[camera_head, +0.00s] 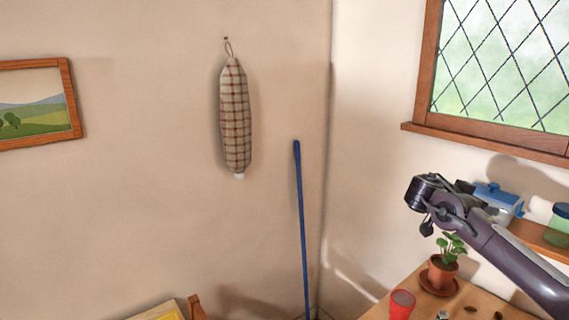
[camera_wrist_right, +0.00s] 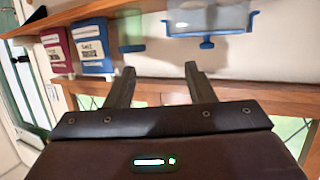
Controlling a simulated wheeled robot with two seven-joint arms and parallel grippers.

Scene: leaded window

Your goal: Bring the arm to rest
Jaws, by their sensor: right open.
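My right arm (camera_head: 490,237) comes in from the lower right in the head view, with its wrist bent in front of the wall below the window. My right gripper (camera_wrist_right: 159,71) shows in the wrist view with its two dark fingers apart. Nothing is between the fingers. It points towards the shelf and the window sill, which appear upside down in that view. My left gripper is not in view.
A potted plant (camera_head: 443,265) and a red cup (camera_head: 402,303) stand on the table (camera_head: 381,312) below my arm. A blue-lidded container (camera_head: 498,196) and a green jar (camera_head: 558,228) stand on the wall shelf (camera_head: 537,240). A blue pole (camera_head: 302,230) leans in the corner.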

